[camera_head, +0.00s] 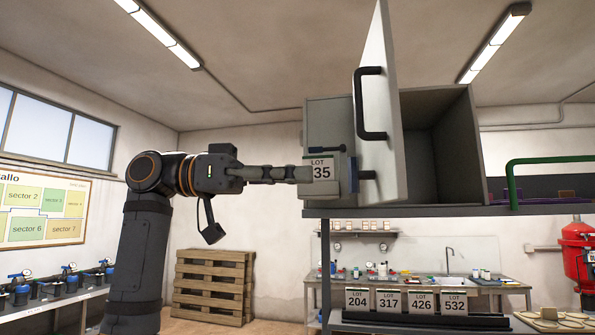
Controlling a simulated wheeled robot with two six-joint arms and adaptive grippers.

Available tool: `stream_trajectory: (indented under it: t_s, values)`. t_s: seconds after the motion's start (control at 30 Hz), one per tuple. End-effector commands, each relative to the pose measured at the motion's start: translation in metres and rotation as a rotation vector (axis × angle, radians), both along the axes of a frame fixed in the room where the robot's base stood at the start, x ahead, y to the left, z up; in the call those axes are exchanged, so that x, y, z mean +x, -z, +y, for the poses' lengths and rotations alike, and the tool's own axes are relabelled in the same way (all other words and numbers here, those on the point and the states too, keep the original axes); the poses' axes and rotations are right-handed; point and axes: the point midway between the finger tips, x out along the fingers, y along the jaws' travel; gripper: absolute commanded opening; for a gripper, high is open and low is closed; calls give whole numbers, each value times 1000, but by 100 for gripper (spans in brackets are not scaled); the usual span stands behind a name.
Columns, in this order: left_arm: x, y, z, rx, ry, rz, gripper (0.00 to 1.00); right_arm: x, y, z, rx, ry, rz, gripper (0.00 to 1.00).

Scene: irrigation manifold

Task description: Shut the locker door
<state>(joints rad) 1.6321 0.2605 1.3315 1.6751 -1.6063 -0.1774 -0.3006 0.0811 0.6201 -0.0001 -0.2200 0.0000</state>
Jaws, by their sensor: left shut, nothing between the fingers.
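The grey locker (475,150) stands on a dark shelf, with its empty-looking inside showing. Its pale door (385,165) is open and swung out toward me, with a black bar handle (370,103) on its face. My left gripper (305,173) is shut and empty, to the left of the door. Its fingertips overlap the left edge of a white LOT tag (322,168) ending in 35, hiding part of it. I cannot tell if they touch it. My right gripper is not in view.
A grey box (325,125) stands left of the door, behind the tag. A green rail (512,180) is at the right of the shelf (460,210). Below are several LOT-labelled blocks (405,300), a red tank (578,255) and a wooden pallet stack (213,285).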

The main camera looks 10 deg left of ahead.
Motion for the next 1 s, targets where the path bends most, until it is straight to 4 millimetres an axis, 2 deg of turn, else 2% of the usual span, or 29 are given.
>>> stream_trajectory:
  t_s: [0.2,0.43,0.63,1.0]
  values:
    - [7,-4,-49,0,4,0,0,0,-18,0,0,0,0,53]
    - [13,-3,-88,-1,2,1,0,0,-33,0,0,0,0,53]
    - [16,-1,-102,-1,0,0,0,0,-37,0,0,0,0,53]
    - [16,0,-102,-1,-3,0,0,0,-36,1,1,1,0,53]
